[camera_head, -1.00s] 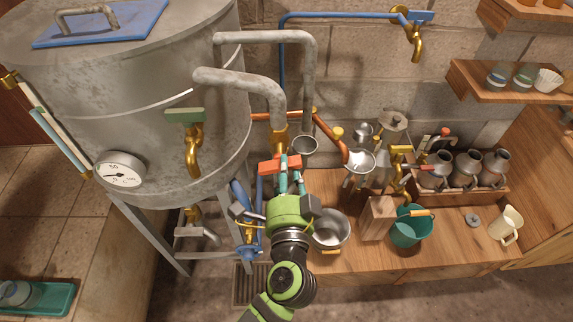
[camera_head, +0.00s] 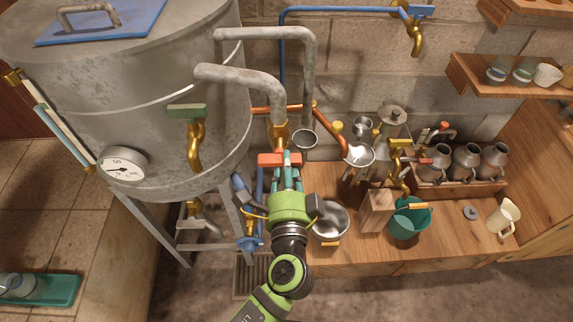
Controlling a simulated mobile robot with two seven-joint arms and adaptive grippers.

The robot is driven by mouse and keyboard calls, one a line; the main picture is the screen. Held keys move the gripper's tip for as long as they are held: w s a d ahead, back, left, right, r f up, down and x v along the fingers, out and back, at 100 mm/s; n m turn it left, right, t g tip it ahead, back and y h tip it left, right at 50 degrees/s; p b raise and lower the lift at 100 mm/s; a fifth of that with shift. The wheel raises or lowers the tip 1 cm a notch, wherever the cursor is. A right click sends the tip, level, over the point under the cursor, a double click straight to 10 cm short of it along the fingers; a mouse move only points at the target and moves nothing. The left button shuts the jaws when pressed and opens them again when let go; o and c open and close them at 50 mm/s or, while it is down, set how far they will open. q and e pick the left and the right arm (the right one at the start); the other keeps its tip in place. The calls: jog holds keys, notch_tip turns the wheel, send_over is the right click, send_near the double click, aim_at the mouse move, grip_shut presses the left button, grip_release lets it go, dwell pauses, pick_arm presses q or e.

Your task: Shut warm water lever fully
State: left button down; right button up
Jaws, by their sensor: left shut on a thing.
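A red-orange lever (camera_head: 279,159) sits below the brass fitting (camera_head: 280,136) at the end of the thick grey pipe, right of the big metal vessel. I take it for the warm water lever. It lies about level across the picture. My left gripper (camera_head: 286,172), with a green body and teal fingers, reaches up from below and is shut on the lever. The fingers hide part of the lever and what is under it. My right gripper is not in view.
The vessel (camera_head: 150,120) with its dial gauge (camera_head: 123,166) stands close on the left. Blue pipes (camera_head: 243,200) run beside my gripper. A metal bowl (camera_head: 329,222), wooden block (camera_head: 376,211) and teal bucket (camera_head: 408,222) stand on the wooden bench to the right.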

pick_arm(q)
jog(key=c, duration=1.1)
grip_release()
jog(key=s, duration=1.2)
